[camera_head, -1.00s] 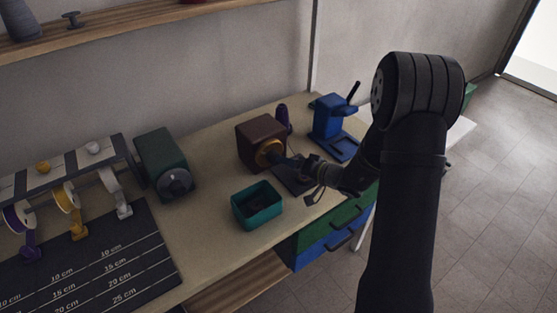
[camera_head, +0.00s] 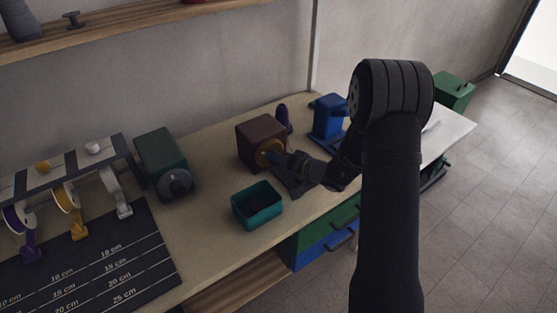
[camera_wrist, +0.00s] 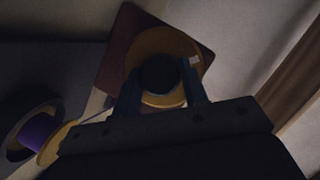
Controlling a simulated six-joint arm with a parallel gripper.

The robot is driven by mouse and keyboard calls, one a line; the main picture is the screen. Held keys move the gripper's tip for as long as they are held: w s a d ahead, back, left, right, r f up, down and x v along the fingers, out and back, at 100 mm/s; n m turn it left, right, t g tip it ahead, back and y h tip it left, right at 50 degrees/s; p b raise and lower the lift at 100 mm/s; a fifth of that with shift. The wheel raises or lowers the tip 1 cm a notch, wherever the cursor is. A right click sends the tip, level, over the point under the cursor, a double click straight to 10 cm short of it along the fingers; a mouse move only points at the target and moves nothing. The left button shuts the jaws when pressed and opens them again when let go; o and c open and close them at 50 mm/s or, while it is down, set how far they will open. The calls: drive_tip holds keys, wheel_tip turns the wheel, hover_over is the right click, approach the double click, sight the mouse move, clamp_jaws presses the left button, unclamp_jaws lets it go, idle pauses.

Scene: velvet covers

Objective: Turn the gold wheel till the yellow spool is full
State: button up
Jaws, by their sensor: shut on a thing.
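The gold wheel (camera_head: 265,147) is on the front of a brown box (camera_head: 250,130) on the bench. In the wrist view it is a gold disc (camera_wrist: 160,40) with a dark round knob (camera_wrist: 160,74) at its middle and a small pale mark near its rim. My gripper (camera_head: 274,158) is shut on this knob, one finger on each side; the fingers also show in the wrist view (camera_wrist: 160,88). A spool with yellow flanges and a purple middle (camera_wrist: 40,135) is at the lower left of the wrist view. I cannot tell how full it is.
A teal bin (camera_head: 257,207) stands in front of the box. A green box with a grey dial (camera_head: 165,160) is left, a blue device (camera_head: 328,117) right. Ribbon reels (camera_head: 66,196) and a dark measuring mat (camera_head: 95,268) lie at the far left.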

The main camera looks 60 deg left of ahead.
drive_tip(key=m, duration=0.1)
drive_tip(key=m+g+y, duration=0.1)
drive_tip(key=m, duration=0.1)
drive_tip(key=shift+w+f+m+g, duration=0.1)
drive_tip(key=shift+m+g, duration=0.2)
drive_tip(key=o, duration=1)
drive_tip(key=shift+c, duration=0.2)
drive_tip(key=shift+d, duration=0.1)
drive_tip(key=v, duration=1.7)
drive_tip(key=shift+d, duration=0.1)
